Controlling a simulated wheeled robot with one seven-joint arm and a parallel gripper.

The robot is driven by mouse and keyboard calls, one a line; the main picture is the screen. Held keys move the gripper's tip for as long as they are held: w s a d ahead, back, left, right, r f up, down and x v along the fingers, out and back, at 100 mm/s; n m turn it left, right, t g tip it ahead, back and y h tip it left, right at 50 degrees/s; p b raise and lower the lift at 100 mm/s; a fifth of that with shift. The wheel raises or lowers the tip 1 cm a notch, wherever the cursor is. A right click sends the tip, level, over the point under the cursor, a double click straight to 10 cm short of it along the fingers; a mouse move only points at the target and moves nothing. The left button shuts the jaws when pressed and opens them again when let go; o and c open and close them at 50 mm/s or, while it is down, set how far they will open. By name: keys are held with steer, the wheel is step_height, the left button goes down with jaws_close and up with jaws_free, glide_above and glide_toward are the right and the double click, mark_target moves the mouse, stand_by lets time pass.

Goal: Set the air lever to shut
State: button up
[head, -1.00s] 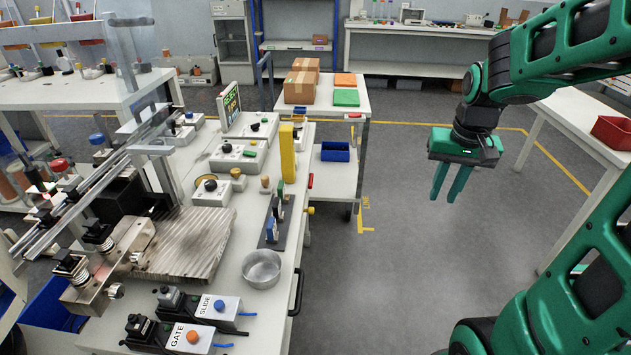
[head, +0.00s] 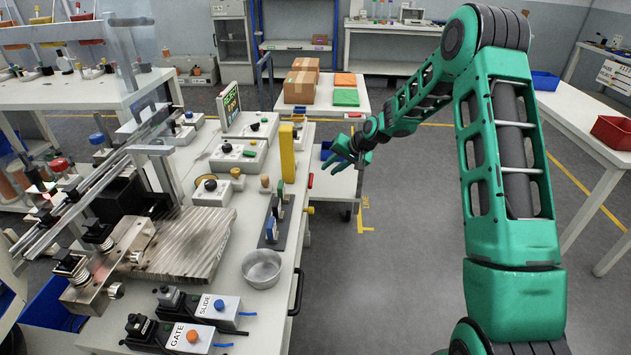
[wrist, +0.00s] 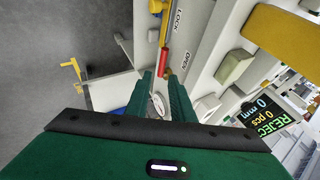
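A red lever handle (wrist: 163,62) is on the side of the bench in the wrist view, close to the words LOCK and OPEN. It also shows as a small red piece at the bench's right edge in the head view (head: 310,180). No label reading "air" is legible, so I cannot confirm that it is the air lever. My gripper (head: 330,168) is beside that bench edge, to the right of the red handle. In the wrist view my gripper (wrist: 160,75) has its two fingers apart, with the red handle just beyond the tips. Nothing is held.
A yellow post (head: 287,152) rises near the bench edge. A yellow knob (head: 310,210) sticks out nearer, and a metal bowl (head: 262,268) stands on the bench. A cart with cardboard boxes (head: 302,85) is behind. The floor right of the bench is clear.

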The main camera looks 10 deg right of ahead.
steer(key=x, duration=1.1)
steer(key=shift+w+a+f, duration=0.15)
steer(key=shift+w+a, duration=0.15)
steer(key=shift+w, duration=0.05)
